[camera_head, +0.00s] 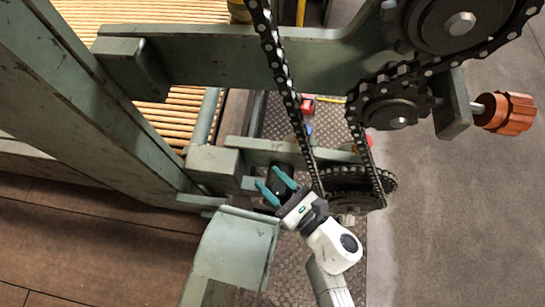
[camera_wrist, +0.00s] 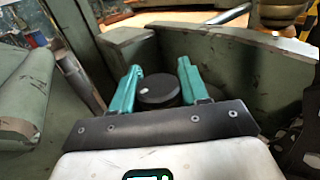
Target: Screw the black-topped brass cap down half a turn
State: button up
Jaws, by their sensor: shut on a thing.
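The black-topped cap (camera_wrist: 159,90) shows in the wrist view as a round black disc with a small pale mark near its middle. Its brass side is hidden there. My gripper (camera_wrist: 160,67) has its two teal fingers on either side of the cap, shut on it. In the head view my gripper (camera_head: 266,177) reaches in beside the green frame, and the dark cap (camera_head: 279,187) shows only in part between the fingers. What the cap sits on is hidden.
Green beams (camera_head: 207,165) stand close by my gripper. A chain (camera_head: 283,85) and sprocket (camera_head: 350,180) lie just to its right. A sloping green guard (camera_head: 235,248) is below left. An orange knob (camera_head: 507,112) is far right. Grey floor at right is clear.

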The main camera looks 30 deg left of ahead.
jog(key=t+b, duration=0.1)
jog(key=m+t+b, duration=0.1)
jog(key=m+t+h+b, duration=0.1)
jog(key=b, duration=0.1)
jog(key=shift+w+d+f+t, duration=0.15)
jog(key=shift+w+f+t, duration=0.1)
jog(key=shift+f+t, duration=0.1)
jog(key=m+t+h+b, duration=0.2)
jog(key=m+t+b, duration=0.1)
jog(key=b, duration=0.3)
jog(key=shift+w+d+f, duration=0.1)
jog(key=shift+w, duration=0.05)
jog(key=m+t+h+b, duration=0.1)
jog(key=t+h+b, duration=0.1)
jog(key=b, duration=0.2)
jog(key=shift+w+m, duration=0.1)
jog(key=shift+m, duration=0.3)
jog(key=shift+d+r+m+t+h+b, duration=0.1)
jog(key=shift+r+m+t+h+b, duration=0.3)
jog(key=shift+t+h+b, duration=0.45)
jog(key=shift+m+h+b, duration=0.25)
jog(key=shift+m+b, duration=0.15)
jog(key=o, duration=1)
jog(key=shift+c, duration=0.2)
